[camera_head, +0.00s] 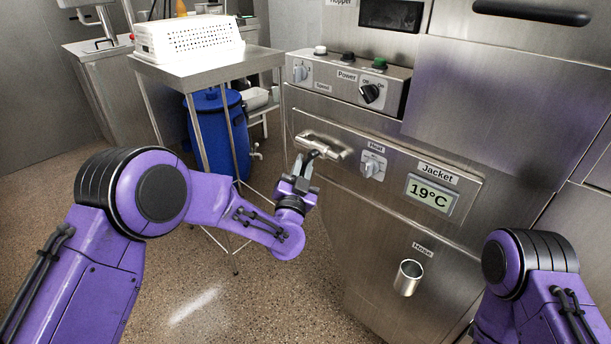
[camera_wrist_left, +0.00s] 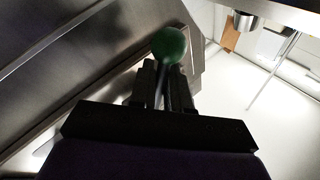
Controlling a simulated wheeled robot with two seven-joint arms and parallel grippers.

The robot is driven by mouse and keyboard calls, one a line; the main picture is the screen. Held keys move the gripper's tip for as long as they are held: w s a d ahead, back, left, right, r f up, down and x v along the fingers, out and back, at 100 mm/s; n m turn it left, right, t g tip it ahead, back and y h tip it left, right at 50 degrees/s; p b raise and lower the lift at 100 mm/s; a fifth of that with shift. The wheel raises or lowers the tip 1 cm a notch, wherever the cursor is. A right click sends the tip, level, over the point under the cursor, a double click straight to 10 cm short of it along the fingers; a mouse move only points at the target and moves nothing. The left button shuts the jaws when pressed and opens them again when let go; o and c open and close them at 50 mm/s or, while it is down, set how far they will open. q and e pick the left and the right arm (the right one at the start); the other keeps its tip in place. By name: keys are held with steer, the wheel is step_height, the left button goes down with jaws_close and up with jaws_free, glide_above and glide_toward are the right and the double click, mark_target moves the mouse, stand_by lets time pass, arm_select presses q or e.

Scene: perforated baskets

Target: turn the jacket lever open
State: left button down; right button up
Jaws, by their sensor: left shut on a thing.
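The jacket panel (camera_head: 462,195) carries a metal valve fitting (camera_head: 325,146) at its left end. My left gripper (camera_head: 304,168) is just below this fitting in the head view. In the left wrist view a lever with a green ball knob (camera_wrist_left: 169,46) rises on a dark stem between the fingers of my left gripper (camera_wrist_left: 162,82). The gripper is shut on the lever's stem, below the knob. The gripper hides most of the lever in the head view. My right arm shows at the lower right, but its gripper is out of view.
The Jacket display (camera_head: 432,194) reads 19°C, beside the Heat knob (camera_head: 373,166). A power panel (camera_head: 350,80) is above. A metal cup-like holder (camera_head: 408,278) sticks out lower down. A steel table (camera_head: 205,68) with a white perforated basket (camera_head: 188,38) and a blue barrel (camera_head: 218,135) stand left.

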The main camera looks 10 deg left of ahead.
arm_select(q)
steer(key=shift+a+m, duration=0.15)
steer(key=shift+m, duration=0.35)
steer(key=shift+r+h, duration=0.1)
steer(key=shift+h, duration=0.3)
steer(key=c, duration=1.3)
jaws_free()
steer(key=b+v, duration=0.1)
steer(key=v, duration=0.9)
steer(key=shift+s+f, duration=0.15)
steer(key=shift+f, duration=0.1)
